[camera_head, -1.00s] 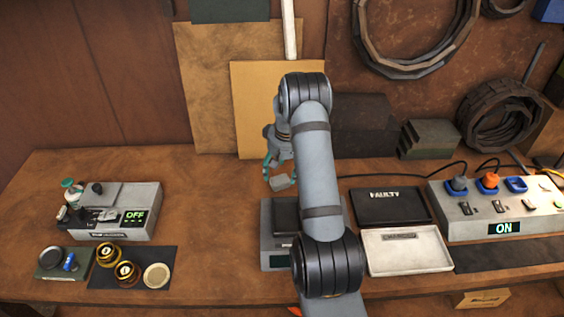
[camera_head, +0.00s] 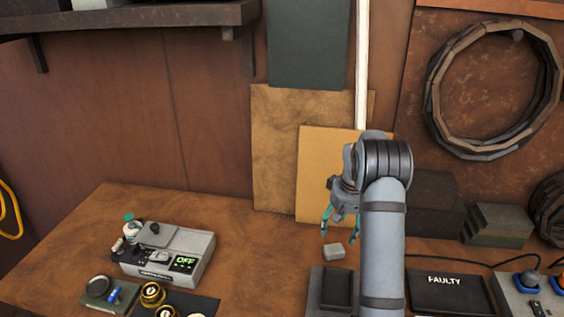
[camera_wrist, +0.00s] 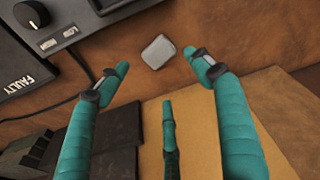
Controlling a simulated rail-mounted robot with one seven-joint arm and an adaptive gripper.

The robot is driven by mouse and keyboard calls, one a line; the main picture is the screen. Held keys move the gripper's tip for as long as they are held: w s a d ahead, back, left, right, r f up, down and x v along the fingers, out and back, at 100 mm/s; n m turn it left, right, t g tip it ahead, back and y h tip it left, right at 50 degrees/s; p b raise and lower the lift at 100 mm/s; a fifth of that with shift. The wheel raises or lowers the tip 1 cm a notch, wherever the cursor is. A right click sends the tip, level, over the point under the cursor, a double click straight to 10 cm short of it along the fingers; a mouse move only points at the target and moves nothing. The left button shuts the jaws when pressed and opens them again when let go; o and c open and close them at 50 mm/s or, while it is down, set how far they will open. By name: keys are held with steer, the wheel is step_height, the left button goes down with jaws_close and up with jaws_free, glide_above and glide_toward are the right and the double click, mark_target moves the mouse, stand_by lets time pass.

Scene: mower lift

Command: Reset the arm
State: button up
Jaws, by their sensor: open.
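My gripper (camera_head: 341,222) has teal fingers and hangs above the back of the workbench, in front of the leaning boards. In the wrist view my gripper (camera_wrist: 158,62) has its fingers spread apart with nothing between their tips. A small light grey block (camera_head: 334,251) lies on the bench below the fingers; it also shows in the wrist view (camera_wrist: 158,52), beyond the fingertips and apart from them. My arm hides part of the bench and the dark-topped grey device (camera_head: 333,288).
A grey box reading OFF (camera_head: 168,254) stands at the left, with gold round parts (camera_head: 152,293) in front. A black FAULTY tray (camera_head: 448,292) and a socket box (camera_head: 528,296) are at the right. Dark boxes (camera_head: 433,204) stand behind. The bench's left middle is clear.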

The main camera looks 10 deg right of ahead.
mark_target(334, 249)
steer(key=f, duration=0.3)
steer(key=w+f+p, duration=0.1)
steer(key=f, duration=0.3)
steer(key=w+f+p, duration=0.1)
steer(key=f, duration=0.3)
steer(key=shift+f, duration=0.25)
steer(key=shift+w+r+b, duration=0.1)
steer(key=shift+r+b, duration=0.4)
steer(key=shift+r, duration=1.4)
